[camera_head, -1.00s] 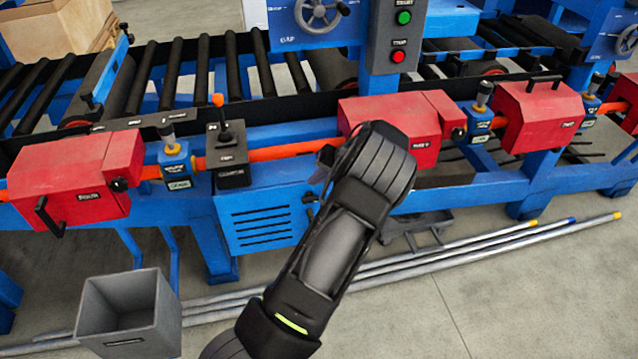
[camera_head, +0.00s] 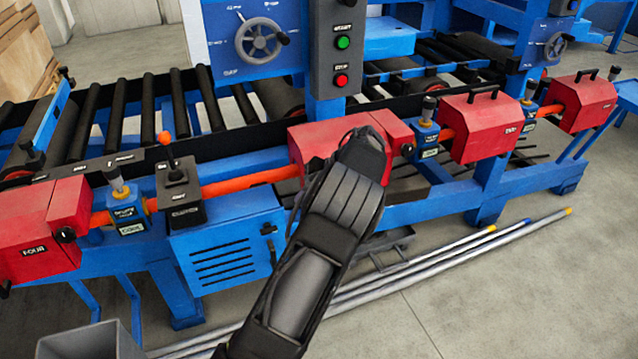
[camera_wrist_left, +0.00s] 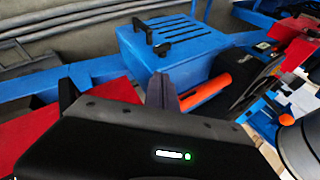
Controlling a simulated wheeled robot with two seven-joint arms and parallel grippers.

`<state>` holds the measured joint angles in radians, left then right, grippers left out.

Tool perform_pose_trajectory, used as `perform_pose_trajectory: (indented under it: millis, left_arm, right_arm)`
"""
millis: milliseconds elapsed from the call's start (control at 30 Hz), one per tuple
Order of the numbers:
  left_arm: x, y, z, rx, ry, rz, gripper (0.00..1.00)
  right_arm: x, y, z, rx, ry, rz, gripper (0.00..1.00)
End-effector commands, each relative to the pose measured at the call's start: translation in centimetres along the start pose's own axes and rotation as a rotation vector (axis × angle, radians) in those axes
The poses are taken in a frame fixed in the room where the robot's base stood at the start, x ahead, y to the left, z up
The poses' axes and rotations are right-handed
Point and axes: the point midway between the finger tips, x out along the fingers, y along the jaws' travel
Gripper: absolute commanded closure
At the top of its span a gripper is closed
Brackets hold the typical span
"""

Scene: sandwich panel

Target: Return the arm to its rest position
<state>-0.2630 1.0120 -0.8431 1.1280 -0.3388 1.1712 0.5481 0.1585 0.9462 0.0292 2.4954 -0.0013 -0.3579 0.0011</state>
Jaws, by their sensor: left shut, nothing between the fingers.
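My left arm (camera_head: 312,255) comes in from the bottom of the head view and reaches up and slightly right, in front of the blue machine. Its far end overlaps the middle red box (camera_head: 308,143) in the picture; I cannot tell the gap between them. The arm's end hides the gripper in the head view. In the left wrist view my left gripper (camera_wrist_left: 163,92) is shut and empty, with the blue vented cabinet (camera_wrist_left: 180,45) and an orange bar (camera_wrist_left: 206,92) beyond it. My right gripper is not in view.
The blue machine with black rollers spans the view. A black lever box (camera_head: 180,197) and red boxes (camera_head: 485,125) line its front rail. Long pipes (camera_head: 440,255) lie on the floor. A grey bin (camera_head: 90,343) is at bottom left. Floor at lower right is clear.

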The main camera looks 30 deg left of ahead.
Motion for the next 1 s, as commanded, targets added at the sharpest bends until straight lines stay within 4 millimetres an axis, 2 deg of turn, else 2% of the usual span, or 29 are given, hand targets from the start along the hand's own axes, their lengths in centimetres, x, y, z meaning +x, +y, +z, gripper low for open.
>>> perform_pose_trajectory:
  millis: [233,333,467,567,667,767,800,867,900,967,1000]
  left_arm:
    - [0.1,0.1,0.1,0.002,-0.001,0.002,1.0]
    - [0.9,0.7,0.6,0.016,-0.009,0.016,1.0]
    - [3.6,3.0,2.7,0.072,-0.038,0.076,1.0]
    - [6.7,6.2,6.0,0.14,-0.071,0.162,1.0]
    - [9.8,10.2,11.2,0.221,-0.109,0.28,1.0]
    - [12.0,14.6,17.9,0.297,-0.145,0.422,1.0]
    - [12.4,16.2,20.8,0.324,-0.156,0.48,1.0]
    - [12.5,18.4,25.3,0.357,-0.171,0.568,1.0]
    - [12.2,19.6,28.4,0.376,-0.178,0.626,1.0]
    - [11.3,21.2,33.1,0.401,-0.186,0.712,1.0]
    - [10.5,21.8,36.0,0.413,-0.188,0.765,1.0]
  right_arm:
    - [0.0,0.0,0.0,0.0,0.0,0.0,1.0]
    - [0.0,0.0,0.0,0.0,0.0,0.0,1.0]
    - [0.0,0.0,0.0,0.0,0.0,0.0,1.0]
    - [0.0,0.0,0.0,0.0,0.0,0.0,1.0]
    - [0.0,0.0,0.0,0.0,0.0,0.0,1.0]
    - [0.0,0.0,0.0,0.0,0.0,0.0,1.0]
    - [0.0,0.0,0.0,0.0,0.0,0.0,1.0]
    - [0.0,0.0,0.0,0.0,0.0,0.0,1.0]
    - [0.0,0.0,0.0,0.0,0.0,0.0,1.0]
    - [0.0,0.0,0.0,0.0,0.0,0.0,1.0]
    - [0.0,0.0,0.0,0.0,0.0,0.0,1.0]
